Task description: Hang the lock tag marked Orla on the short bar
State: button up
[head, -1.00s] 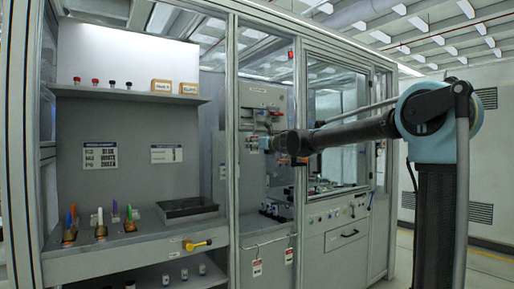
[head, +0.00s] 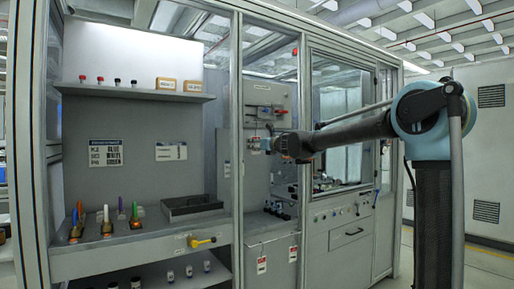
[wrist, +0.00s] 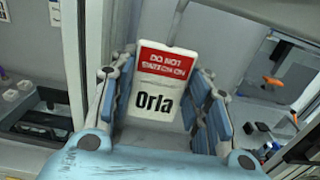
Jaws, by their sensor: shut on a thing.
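The lock tag marked Orla (wrist: 158,88) is a white card with a red "DO NOT SWITCH ON" header. In the wrist view it stands slightly tilted between the blue-grey fingers of my gripper (wrist: 163,90), which is shut on it. In the head view my gripper (head: 265,145) is at the end of the outstretched arm, in front of the grey panel; the tag cannot be made out there. I cannot tell whether this is the short bar.
A black tray (head: 192,207) and several coloured upright items stand on the bench. Metal frame posts (head: 237,140) divide the cabinet. A drawer (head: 347,235) is at right.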

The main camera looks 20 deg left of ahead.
jog(key=o, duration=1.2)
jog(key=shift+o, duration=0.2)
jog(key=v, duration=1.2)
